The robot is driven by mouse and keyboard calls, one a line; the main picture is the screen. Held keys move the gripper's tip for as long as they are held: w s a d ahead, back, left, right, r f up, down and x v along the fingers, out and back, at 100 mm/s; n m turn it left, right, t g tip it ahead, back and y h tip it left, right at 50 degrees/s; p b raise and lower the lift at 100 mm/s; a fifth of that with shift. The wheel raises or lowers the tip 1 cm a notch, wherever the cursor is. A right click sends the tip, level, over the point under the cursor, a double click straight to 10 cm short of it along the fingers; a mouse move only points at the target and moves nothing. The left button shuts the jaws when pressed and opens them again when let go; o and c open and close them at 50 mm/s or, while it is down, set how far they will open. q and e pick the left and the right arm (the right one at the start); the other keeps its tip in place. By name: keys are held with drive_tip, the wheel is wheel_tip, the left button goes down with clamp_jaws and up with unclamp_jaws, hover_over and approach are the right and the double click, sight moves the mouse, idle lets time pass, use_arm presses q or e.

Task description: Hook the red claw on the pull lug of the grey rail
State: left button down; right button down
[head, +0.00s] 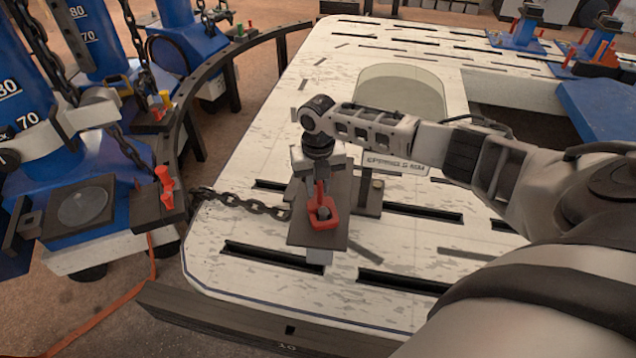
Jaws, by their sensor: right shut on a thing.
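The red claw (323,210) is over the white bench top, left of its middle. My right gripper (320,178) points down and is shut on the claw's upper part. A dark chain (240,201) runs from the left edge of the bench towards the claw; its joint with the claw is hidden. A dark grey plate (304,232) lies below the claw, with a light grey end (318,257) showing at its front. I cannot tell whether the plate is part of the grey rail, where the pull lug is, or whether the claw touches it. My left gripper is not in view.
The white bench top (255,130) has several dark slots. A dark upright block (369,193) stands just right of the claw. Blue towers (98,45) with hanging chains and a curved dark rail (205,75) stand at the left. The front bench top is mostly clear.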

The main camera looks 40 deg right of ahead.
drive_tip(key=c, duration=1.2)
unclamp_jaws()
drive_tip(key=shift+r, duration=0.1)
use_arm(q)
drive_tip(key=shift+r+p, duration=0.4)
drive_tip(key=shift+p, duration=0.6)
use_arm(e)
wheel_tip(320, 180, up, 16)
drive_tip(key=shift+f, duration=0.1)
